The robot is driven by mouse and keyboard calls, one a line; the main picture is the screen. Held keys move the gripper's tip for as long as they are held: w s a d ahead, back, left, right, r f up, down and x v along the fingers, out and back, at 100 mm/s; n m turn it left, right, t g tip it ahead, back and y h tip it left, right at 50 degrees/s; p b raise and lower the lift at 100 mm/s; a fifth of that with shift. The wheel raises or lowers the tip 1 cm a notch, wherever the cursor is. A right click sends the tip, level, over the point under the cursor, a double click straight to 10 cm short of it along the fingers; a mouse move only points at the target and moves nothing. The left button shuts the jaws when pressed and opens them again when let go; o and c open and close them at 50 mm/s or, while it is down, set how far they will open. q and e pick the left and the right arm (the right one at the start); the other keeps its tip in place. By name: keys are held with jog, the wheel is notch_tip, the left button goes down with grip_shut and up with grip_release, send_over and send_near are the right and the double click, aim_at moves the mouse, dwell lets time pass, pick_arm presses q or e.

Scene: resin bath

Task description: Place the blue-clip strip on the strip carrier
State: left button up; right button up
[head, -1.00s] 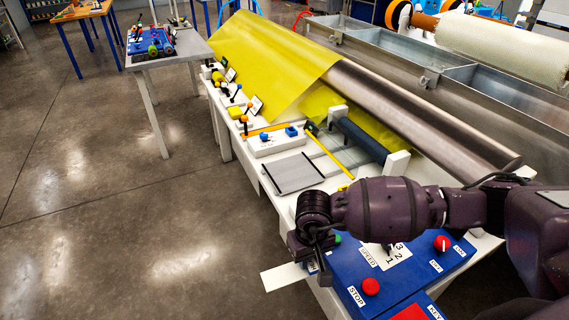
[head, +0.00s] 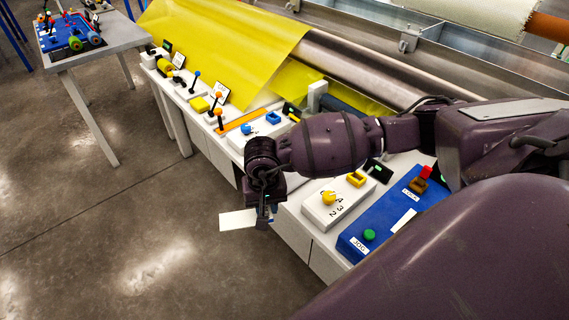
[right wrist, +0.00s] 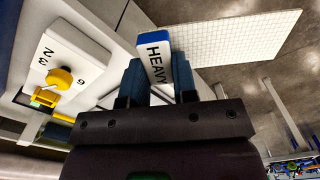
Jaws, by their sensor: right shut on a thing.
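My right gripper (head: 265,214) is shut on the blue clip (right wrist: 154,57) of a white strip (head: 238,220). In the right wrist view the strip's white gridded sheet (right wrist: 240,38) sticks out beyond the fingers (right wrist: 157,82) to the upper right. In the head view the strip is held out past the bench's front edge, over the floor. I cannot make out the strip carrier; my right arm covers part of the bench. My left gripper is not in view.
A blue panel (head: 385,229) and a white box with a yellow knob (head: 328,197) lie right of the gripper. Upright levers (head: 218,113) line the bench front, before a yellow sheet (head: 215,45). A small table (head: 110,42) stands upper left. The floor (head: 120,220) is clear.

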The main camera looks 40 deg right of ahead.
jog(key=w+d+r+m+b, duration=0.3)
jog(key=w+d+r+m, duration=0.35)
jog(key=m, duration=0.85)
jog(key=w+d+r+m+b, duration=0.2)
jog(key=w+d+r+m, duration=0.5)
jog(key=m, duration=0.8)
jog(key=f, duration=0.5)
jog(key=f+b, duration=0.1)
jog(key=f, duration=0.3)
jog(key=w+f+b, duration=0.1)
jog(key=f, duration=0.4)
jog(key=shift+d+f, duration=0.25)
jog(key=shift+f, duration=0.65)
notch_tip(320, 180, down, 5)
jog(key=shift+f+b, duration=0.2)
jog(key=shift+b, duration=0.6)
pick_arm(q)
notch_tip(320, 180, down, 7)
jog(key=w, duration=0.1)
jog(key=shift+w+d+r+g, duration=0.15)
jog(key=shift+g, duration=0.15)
pick_arm(e)
jog(key=shift+r, duration=0.15)
